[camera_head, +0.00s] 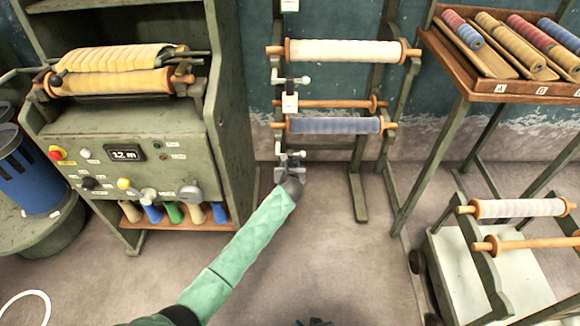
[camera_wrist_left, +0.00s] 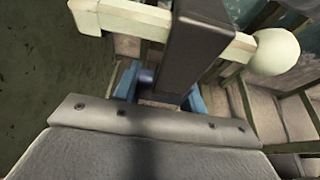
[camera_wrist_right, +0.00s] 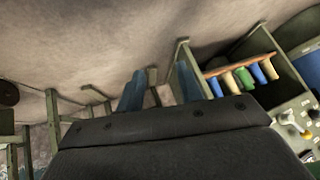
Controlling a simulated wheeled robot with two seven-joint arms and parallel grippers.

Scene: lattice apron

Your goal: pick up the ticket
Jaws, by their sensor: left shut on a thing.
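My left gripper (camera_head: 290,162) reaches on a green-sleeved arm to the lowest pale lever on the rack's left post. In the left wrist view, its blue fingers (camera_wrist_left: 163,95) are on either side of a dark flat piece, which looks like the ticket (camera_wrist_left: 198,45). The piece crosses in front of the pale bar with a round knob (camera_wrist_left: 276,52). Shadow hides its face, and the fingertip contact is partly hidden. My right gripper (camera_wrist_right: 160,88) is open and empty in the right wrist view, with bare floor beyond its fingers. In the head view only a dark bit shows at the bottom edge.
The rack holds a cream roll (camera_head: 345,52) and a blue roll (camera_head: 335,125). A green console (camera_head: 150,150) stands left. A sample table (camera_head: 490,85) and a roll trolley (camera_head: 500,270) stand right. Floor between is clear.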

